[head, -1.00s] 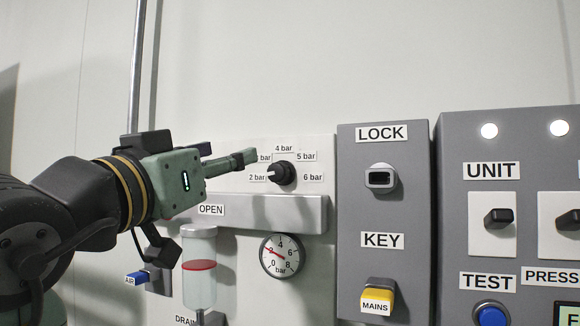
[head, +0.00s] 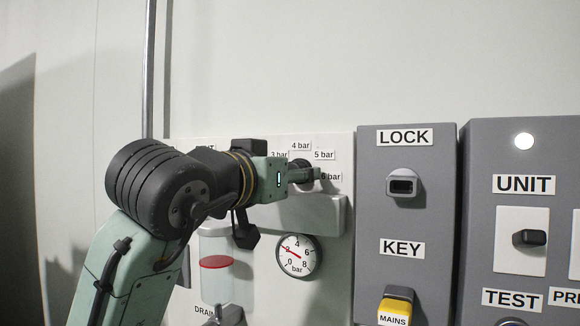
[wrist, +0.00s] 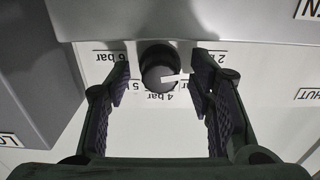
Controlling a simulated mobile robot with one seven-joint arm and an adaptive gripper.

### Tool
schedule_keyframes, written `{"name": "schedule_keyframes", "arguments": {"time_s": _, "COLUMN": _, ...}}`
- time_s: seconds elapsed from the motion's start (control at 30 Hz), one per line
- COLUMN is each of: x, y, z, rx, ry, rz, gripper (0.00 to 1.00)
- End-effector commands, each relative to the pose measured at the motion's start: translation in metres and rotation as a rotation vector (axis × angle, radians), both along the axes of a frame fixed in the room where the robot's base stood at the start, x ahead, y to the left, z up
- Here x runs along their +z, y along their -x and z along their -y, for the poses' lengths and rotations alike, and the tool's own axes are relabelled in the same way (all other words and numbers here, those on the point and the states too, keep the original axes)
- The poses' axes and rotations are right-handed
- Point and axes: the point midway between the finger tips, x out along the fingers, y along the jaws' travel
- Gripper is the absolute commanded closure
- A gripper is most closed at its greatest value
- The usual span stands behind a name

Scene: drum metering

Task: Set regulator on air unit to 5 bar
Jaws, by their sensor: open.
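The regulator knob (wrist: 158,68) is black and round with a white pointer line. In the wrist view, which is upside down, it sits between my open fingers, with gaps on both sides. Its pointer aims right, toward the 2 bar side. Around it are pressure labels, including 5 bar (head: 324,155) and 4 bar (head: 300,146). In the head view my gripper (head: 304,172) is at the panel in front of the knob and hides most of it. The round gauge (head: 298,256) below has its red needle near 2. My gripper (wrist: 165,95) holds nothing.
A grey ledge (head: 318,214) juts out just below the knob. A clear bowl with a red disc (head: 216,264) hangs lower left. The grey LOCK and KEY box (head: 405,220) stands to the right. Open wall lies above the panel.

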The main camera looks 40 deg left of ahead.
Motion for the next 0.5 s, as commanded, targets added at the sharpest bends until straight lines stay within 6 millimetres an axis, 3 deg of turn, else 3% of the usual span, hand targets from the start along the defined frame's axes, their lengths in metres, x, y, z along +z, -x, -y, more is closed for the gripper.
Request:
{"name": "schedule_keyframes", "arguments": {"time_s": 0.27, "x": -0.0005, "y": -0.0019, "z": -0.0005, "rx": 0.000, "ry": 0.000, "rz": 0.000, "gripper": 0.51}}
{"name": "schedule_keyframes", "arguments": {"time_s": 0.5, "x": -0.0004, "y": -0.0017, "z": -0.0005, "rx": 0.000, "ry": 0.000, "rz": 0.000, "gripper": 0.66}}
